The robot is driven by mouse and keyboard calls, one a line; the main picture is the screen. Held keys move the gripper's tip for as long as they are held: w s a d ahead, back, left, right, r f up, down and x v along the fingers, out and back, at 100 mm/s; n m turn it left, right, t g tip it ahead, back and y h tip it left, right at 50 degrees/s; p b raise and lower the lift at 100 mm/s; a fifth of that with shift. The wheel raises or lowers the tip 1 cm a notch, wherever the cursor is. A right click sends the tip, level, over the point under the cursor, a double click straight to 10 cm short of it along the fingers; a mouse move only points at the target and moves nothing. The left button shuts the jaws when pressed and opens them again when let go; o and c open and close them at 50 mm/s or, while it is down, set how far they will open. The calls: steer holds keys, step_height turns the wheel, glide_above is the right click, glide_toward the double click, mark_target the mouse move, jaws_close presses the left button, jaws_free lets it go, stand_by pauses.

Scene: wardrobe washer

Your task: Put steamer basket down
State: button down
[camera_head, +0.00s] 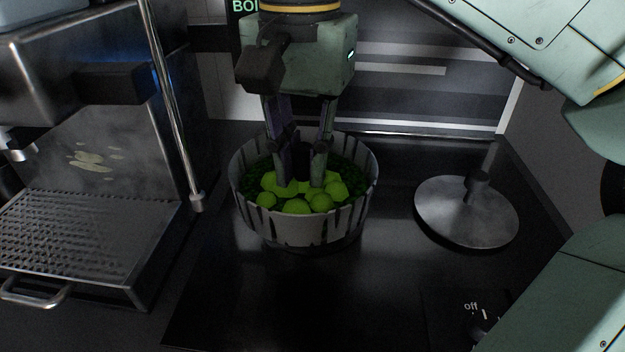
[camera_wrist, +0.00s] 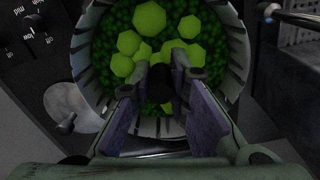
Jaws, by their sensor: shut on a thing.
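The steamer basket (camera_head: 305,230) is a round, pale metal basket with slatted walls. It is upright on or just above the dark cooktop, and I cannot tell whether its bottom touches. Bright green lumps (camera_head: 297,206) lie on darker green pieces inside it. My gripper (camera_head: 303,178) points down into the basket's middle and is shut on its dark central post, which the fingers largely hide. In the wrist view the basket (camera_wrist: 237,45) surrounds my gripper's fingertips (camera_wrist: 168,82).
A round metal lid (camera_head: 466,215) with an upright handle lies right of the basket. A steel appliance with a perforated tray (camera_head: 75,235) and a vertical pipe (camera_head: 174,110) stands at the left. A knob marked "off" (camera_head: 484,318) is at front right. The cooktop's front (camera_head: 300,305) is clear.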

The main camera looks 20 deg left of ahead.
steer(key=w+a+p, duration=0.2)
steer(key=w+a, duration=0.1)
steer(key=w, duration=0.7)
steer(key=shift+s+d+f, duration=0.1)
steer(key=shift+f, duration=5.9)
steer(key=shift+f, duration=0.1)
steer(key=shift+f, duration=0.15)
steer(key=c, duration=1.6)
jaws_free()
steer(key=shift+o, duration=0.2)
step_height(320, 180, up, 13)
steer(key=shift+f, duration=0.2)
steer(key=shift+f, duration=0.1)
